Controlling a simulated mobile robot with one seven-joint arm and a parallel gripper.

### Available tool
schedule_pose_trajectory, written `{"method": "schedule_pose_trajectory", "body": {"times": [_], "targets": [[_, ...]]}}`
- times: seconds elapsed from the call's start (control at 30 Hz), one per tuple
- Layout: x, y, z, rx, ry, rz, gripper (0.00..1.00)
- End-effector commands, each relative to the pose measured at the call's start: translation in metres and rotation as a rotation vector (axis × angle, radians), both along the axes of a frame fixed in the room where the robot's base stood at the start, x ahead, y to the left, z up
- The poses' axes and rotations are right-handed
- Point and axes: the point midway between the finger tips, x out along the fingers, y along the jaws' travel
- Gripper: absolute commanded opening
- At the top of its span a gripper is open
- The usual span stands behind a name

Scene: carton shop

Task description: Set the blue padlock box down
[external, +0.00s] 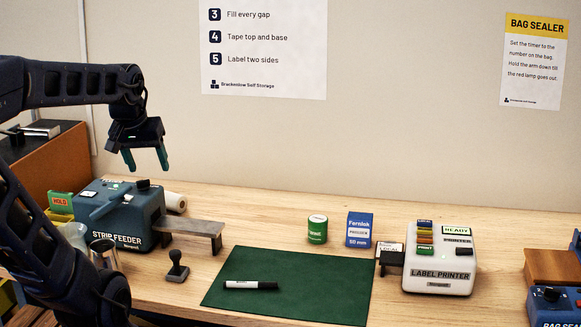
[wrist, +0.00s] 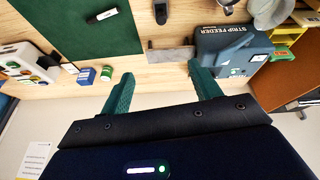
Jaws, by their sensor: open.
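The blue padlock box (external: 359,230) stands upright on the wooden bench, behind the green mat and between a green tin and the label printer. It also shows small in the wrist view (wrist: 86,77). My gripper (external: 146,163) is open and empty. It is raised high above the strip feeder, well to the left of the box and apart from it. In the wrist view its two green fingers (wrist: 160,82) are spread with nothing between them.
The green tin (external: 317,229) stands just left of the box, and the label printer (external: 440,262) to its right. A marker (external: 250,285) lies on the green mat (external: 310,300). A stamp (external: 177,266) and the strip feeder (external: 118,215) are at left. A bag sealer (external: 551,303) is at far right.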

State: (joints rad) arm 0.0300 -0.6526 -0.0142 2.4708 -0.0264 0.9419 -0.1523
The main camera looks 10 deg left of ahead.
Motion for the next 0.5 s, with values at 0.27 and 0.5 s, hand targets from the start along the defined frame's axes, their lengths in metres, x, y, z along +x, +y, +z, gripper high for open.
{"method": "schedule_pose_trajectory", "body": {"times": [0.27,0.5], "targets": [[-0.037,0.017,-0.012,0.069,-0.021,-0.099,0.63],[-0.039,0.018,-0.013,0.074,-0.021,-0.106,0.63]]}}
